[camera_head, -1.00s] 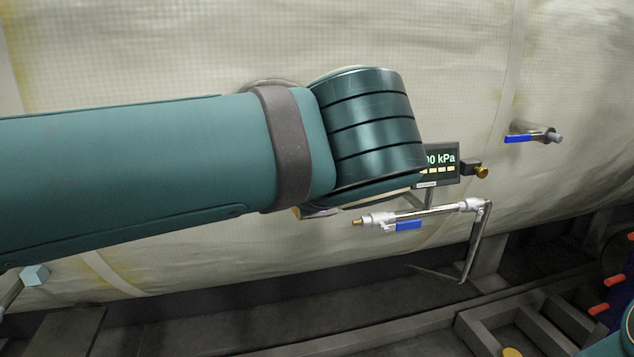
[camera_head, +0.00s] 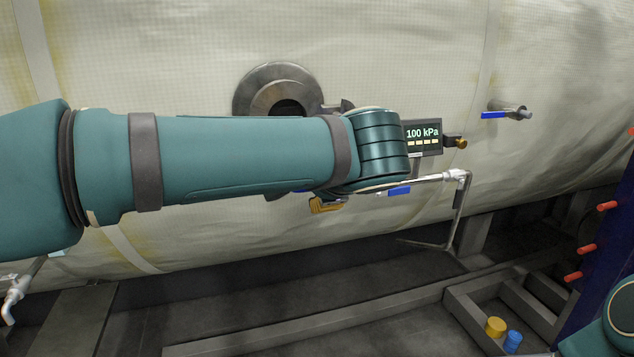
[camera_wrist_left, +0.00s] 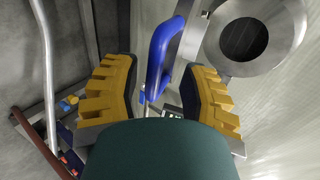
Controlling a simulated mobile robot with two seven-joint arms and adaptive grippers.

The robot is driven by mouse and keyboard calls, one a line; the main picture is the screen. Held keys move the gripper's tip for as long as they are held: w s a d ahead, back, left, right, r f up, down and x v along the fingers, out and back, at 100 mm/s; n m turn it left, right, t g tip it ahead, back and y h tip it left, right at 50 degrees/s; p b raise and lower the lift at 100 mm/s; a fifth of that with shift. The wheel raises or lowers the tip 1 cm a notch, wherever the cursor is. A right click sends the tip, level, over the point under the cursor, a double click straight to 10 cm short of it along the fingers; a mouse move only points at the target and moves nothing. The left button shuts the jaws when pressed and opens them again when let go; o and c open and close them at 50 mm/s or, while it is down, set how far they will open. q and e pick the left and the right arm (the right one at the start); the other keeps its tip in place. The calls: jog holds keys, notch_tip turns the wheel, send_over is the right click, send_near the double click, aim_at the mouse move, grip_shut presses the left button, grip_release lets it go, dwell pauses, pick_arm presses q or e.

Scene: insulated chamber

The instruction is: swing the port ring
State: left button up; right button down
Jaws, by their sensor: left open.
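The grey metal port ring (camera_head: 252,92) with its dark opening is on the pale chamber wall; my left arm covers its lower part in the head view. In the left wrist view the port ring (camera_wrist_left: 285,40) is at upper right. A curved blue handle (camera_wrist_left: 160,48) lies by the ring's metal plate and appears between my left fingers, with no visible grip on it. My left gripper (camera_wrist_left: 158,80) is open, its yellow pads spread apart. In the head view the arm hides most of it; only a yellow part shows below the wrist. My right gripper is out of view.
A gauge (camera_head: 422,136) reading 100 kPa and a silver pipe (camera_head: 440,178) with a blue lever (camera_head: 399,190) are just right of my left wrist. Another blue-lever valve (camera_head: 494,115) juts from the wall. A yellow cap (camera_head: 495,327) lies in a floor frame at lower right.

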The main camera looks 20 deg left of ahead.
pick_arm(q)
jog(key=v, duration=1.2)
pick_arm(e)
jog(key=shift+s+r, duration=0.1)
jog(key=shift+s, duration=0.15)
pick_arm(q)
jog(key=shift+s, duration=0.1)
